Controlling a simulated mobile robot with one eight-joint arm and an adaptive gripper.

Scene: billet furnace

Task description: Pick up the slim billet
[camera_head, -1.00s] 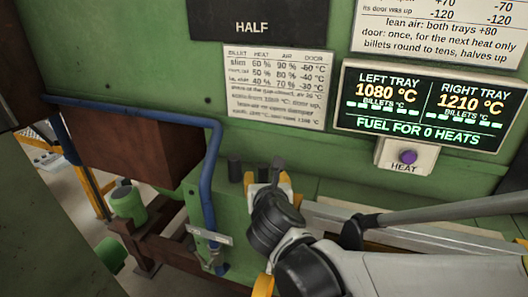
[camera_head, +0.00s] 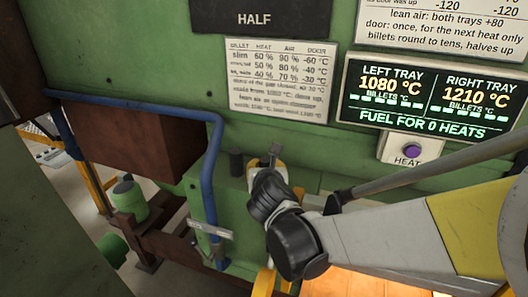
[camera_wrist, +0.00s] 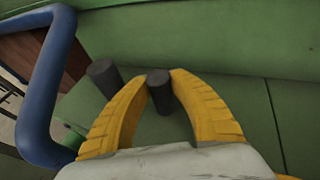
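A slim dark billet (camera_wrist: 158,91) stands upright between the yellow fingertips of my gripper (camera_wrist: 160,76) in the wrist view. Both fingertips close in on its sides and leave no clear gap. I cannot tell whether its foot rests on the green ledge. A second, thicker dark billet (camera_wrist: 103,76) stands outside the left finger, apart from the gripper. In the head view this second billet (camera_head: 236,165) shows left of my gripper (camera_head: 276,160), and my wrist hides much of the grip.
A blue pipe (camera_head: 213,165) runs down left of the ledge (camera_head: 229,195). A green wall rises behind. At right are a display (camera_head: 428,98) and a purple HEAT button (camera_head: 411,151). An orange glow (camera_head: 355,284) shows below my arm.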

